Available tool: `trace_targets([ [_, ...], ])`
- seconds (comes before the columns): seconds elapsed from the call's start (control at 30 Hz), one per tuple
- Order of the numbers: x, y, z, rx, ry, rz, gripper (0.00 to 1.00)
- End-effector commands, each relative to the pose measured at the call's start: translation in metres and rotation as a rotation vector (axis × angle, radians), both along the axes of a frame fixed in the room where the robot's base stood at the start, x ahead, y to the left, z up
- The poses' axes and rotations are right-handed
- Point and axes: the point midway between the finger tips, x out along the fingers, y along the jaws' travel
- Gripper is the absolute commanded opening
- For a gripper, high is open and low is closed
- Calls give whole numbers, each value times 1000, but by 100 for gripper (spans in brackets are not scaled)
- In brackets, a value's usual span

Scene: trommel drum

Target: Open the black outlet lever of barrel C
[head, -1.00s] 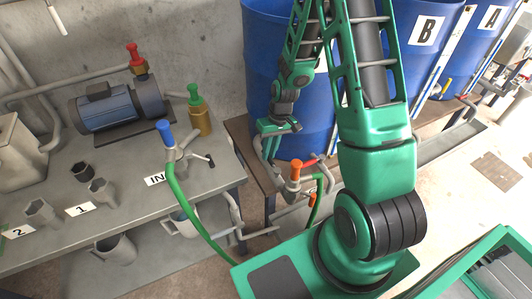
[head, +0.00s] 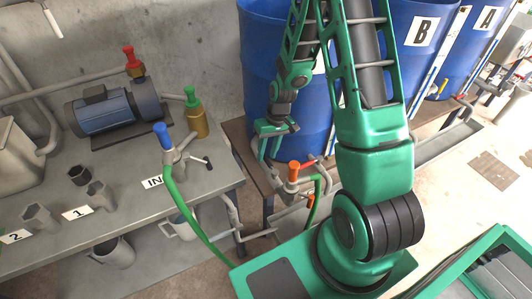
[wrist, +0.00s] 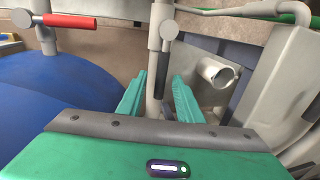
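The blue barrel nearest me (head: 258,60) stands left of barrel B; my arm hides most of its label, so I cannot read its letter. Below it is pipework with a red lever (head: 308,162) and an orange-topped valve (head: 293,172). My gripper (head: 269,155) hangs in front of the barrel's lower part, fingers down, beside this pipework. In the wrist view my gripper (wrist: 159,85) is open, with a grey vertical pipe (wrist: 157,70) showing between its fingers. The red lever (wrist: 70,21) is at upper left.
Barrel B (head: 400,55) and barrel A (head: 487,30) stand further right. The grey bench (head: 130,195) at left holds a blue pump (head: 102,112), sockets and a blue-topped inlet valve (head: 163,135) with a green hose (head: 182,215). A grey jug (head: 180,228) sits below.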

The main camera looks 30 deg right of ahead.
Motion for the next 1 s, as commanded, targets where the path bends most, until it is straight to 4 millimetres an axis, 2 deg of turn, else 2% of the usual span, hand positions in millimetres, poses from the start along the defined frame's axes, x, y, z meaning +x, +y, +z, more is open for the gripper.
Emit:
trace_targets([
  [0.5,2,-14,64,-1,-4,-3,32],
  [0.63,2,-15,70,-1,-3,-3,32],
  [1.0,2,-15,70,-1,-2,-1,32],
])
